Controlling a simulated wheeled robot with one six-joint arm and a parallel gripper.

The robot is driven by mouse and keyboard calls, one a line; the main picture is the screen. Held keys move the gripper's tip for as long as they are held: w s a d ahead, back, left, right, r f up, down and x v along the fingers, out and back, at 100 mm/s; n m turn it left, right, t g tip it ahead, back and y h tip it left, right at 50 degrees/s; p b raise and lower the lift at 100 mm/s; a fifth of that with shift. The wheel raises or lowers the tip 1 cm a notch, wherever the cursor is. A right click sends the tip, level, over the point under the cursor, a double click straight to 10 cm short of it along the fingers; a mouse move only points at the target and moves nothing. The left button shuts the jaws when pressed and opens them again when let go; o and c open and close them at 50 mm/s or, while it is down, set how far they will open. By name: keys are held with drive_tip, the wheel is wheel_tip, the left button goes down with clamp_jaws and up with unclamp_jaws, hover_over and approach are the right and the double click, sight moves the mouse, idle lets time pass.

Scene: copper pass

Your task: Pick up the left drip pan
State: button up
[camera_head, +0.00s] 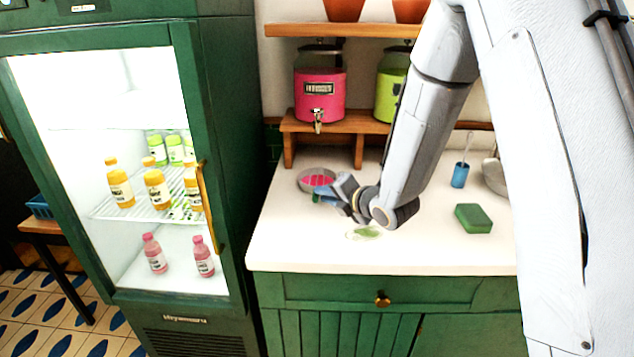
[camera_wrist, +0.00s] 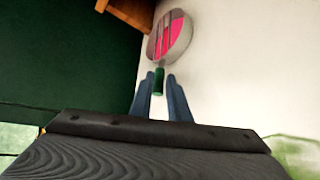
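The left drip pan (camera_head: 317,180) is a round grey pan with pink liquid in it. It sits on the white counter below and in front of the pink dispenser (camera_head: 320,95). In the wrist view the pan (camera_wrist: 171,36) shows stripes of pink, and its short green handle (camera_wrist: 158,78) points toward me. My gripper (camera_head: 324,197) is at the near side of the pan. In the wrist view its two blue fingers (camera_wrist: 159,84) are apart, with the handle's end between or just beyond their tips. I cannot tell whether they touch it.
A green puddle (camera_head: 365,233) lies on the counter below my wrist. A green sponge (camera_head: 473,218) and a blue cup with a brush (camera_head: 460,174) are to the right. A wooden shelf stand (camera_head: 355,122) holds the dispensers. The lit fridge (camera_head: 125,190) stands at left.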

sight(320, 205)
drive_tip(key=shift+p+x, duration=0.4)
drive_tip(key=shift+x, duration=1.15)
drive_tip(key=shift+c, duration=0.5)
clamp_jaws()
drive_tip(key=shift+r, duration=0.1)
